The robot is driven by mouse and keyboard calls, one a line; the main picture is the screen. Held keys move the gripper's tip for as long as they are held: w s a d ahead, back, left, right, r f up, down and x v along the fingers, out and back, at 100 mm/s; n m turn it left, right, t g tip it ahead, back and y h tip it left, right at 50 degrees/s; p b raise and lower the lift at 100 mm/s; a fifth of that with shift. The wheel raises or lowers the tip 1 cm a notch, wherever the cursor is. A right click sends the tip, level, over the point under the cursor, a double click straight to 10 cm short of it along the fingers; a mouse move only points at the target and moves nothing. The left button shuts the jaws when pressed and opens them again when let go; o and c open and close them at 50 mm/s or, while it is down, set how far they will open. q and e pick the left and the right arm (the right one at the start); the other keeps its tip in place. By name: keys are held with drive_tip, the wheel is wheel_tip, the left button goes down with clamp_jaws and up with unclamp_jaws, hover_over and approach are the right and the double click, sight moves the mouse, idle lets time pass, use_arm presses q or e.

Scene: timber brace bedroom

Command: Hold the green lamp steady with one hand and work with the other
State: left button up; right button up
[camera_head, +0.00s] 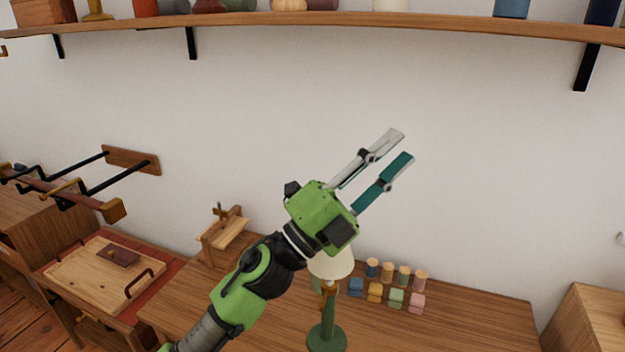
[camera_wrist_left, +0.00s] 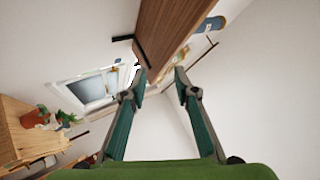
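The green lamp (camera_head: 326,337) stands upright on the wooden desk, with a green base and stem and a cream shade. My left arm passes in front of it and hides part of the shade. My left gripper (camera_head: 399,148) is raised well above the lamp and up to its right in the head view, in front of the bare wall. Its two fingers are apart with nothing between them. In the left wrist view the gripper (camera_wrist_left: 160,74) is also open and empty, pointing toward the shelf. My right gripper is not in view.
Several thread spools (camera_head: 403,272) and small coloured blocks (camera_head: 396,297) sit right of the lamp on the desk (camera_head: 470,320). A small wooden stand (camera_head: 222,232) is at its back left. A long shelf (camera_head: 330,20) runs above. A wall rack (camera_head: 130,160) juts out at left.

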use_arm(q)
drive_tip(key=s+d+m+g, duration=0.5)
drive_tip(key=d+m+g, duration=0.2)
drive_tip(key=m+g, duration=0.35)
wheel_tip(320, 180, down, 5)
drive_tip(key=d+m+g+y, duration=0.1)
drive_tip(key=m+g+y, duration=0.2)
drive_tip(key=m+y, duration=0.35)
use_arm(e)
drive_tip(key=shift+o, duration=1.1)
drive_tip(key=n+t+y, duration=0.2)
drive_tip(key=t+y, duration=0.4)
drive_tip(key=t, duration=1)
approach(331, 312)
use_arm(q)
drive_tip(key=w+a+t+y, duration=0.1)
drive_tip(key=w+a+y, duration=0.2)
drive_tip(key=a+y, duration=0.3)
drive_tip(key=w+a+t+y, duration=0.2)
drive_tip(key=w+a+y, duration=0.2)
drive_tip(key=a, duration=0.9)
drive_tip(key=shift+w+a+f+y, duration=0.35)
drive_tip(key=shift+f+y, duration=0.1)
drive_tip(key=shift+y, duration=0.4)
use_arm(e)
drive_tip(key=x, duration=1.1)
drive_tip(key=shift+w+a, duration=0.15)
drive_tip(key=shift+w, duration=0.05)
